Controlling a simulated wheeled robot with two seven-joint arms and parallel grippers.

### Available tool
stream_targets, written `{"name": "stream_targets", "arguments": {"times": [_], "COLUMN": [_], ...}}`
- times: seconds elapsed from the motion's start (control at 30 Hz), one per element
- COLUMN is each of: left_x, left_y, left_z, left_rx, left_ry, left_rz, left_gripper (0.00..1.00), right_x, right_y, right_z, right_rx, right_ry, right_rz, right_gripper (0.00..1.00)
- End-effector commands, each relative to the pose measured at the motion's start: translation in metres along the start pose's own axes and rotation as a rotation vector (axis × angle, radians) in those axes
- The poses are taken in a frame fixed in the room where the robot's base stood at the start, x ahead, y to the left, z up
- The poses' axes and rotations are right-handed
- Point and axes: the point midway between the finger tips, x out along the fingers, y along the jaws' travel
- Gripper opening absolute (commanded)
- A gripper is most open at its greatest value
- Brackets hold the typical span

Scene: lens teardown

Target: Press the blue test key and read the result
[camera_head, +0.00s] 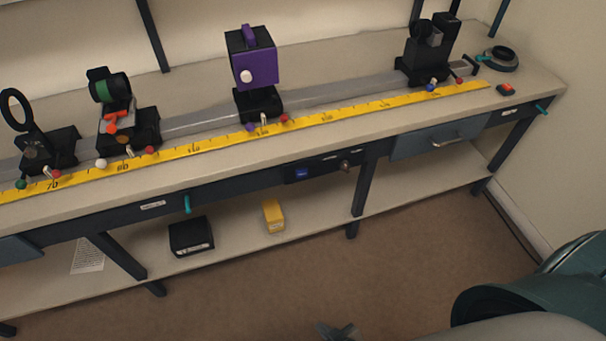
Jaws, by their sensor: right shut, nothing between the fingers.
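A small blue key (302,174) sits at the left of a dark panel (322,171) on the bench's front, under the top. A round knob (346,166) is at the panel's right end. No readable result shows on the panel at this size. My right gripper (337,331) shows only as a dark tip at the bottom edge, below and apart from the panel; it is shut and empty. My left gripper is out of view.
A rail on the bench (150,203) carries several mounts, including a purple box (254,65), behind a yellow scale (340,115). The lower shelf holds a black box (191,237) and a yellow box (273,216). A blue drawer (430,142) is right of the panel. The floor in front is clear.

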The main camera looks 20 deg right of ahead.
Motion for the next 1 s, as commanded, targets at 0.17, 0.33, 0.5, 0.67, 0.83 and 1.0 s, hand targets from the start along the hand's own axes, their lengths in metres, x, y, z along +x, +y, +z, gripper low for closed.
{"name": "stream_targets", "arguments": {"times": [0.17, 0.33, 0.5, 0.67, 0.83, 1.0], "left_x": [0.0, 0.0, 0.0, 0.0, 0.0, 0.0], "left_y": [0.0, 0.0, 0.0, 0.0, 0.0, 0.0], "left_z": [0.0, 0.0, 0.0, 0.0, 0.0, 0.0], "left_rx": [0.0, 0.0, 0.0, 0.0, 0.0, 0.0], "left_ry": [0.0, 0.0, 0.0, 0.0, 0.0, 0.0], "left_rz": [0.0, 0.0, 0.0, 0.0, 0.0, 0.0], "left_gripper": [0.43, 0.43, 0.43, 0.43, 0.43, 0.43], "right_x": [0.002, 0.004, 0.004, 0.002, 0.001, 0.0], "right_y": [-0.002, 0.0, 0.004, 0.011, 0.012, 0.008], "right_z": [-0.004, -0.008, -0.008, -0.006, -0.002, 0.0], "right_rx": [0.002, 0.0, -0.005, -0.012, -0.014, -0.009], "right_ry": [0.004, 0.01, 0.01, 0.007, 0.003, 0.0], "right_rz": [-0.001, 0.0, 0.003, 0.007, 0.008, 0.006], "right_gripper": [0.0, 0.0, 0.0, 0.0, 0.0, 0.0]}}
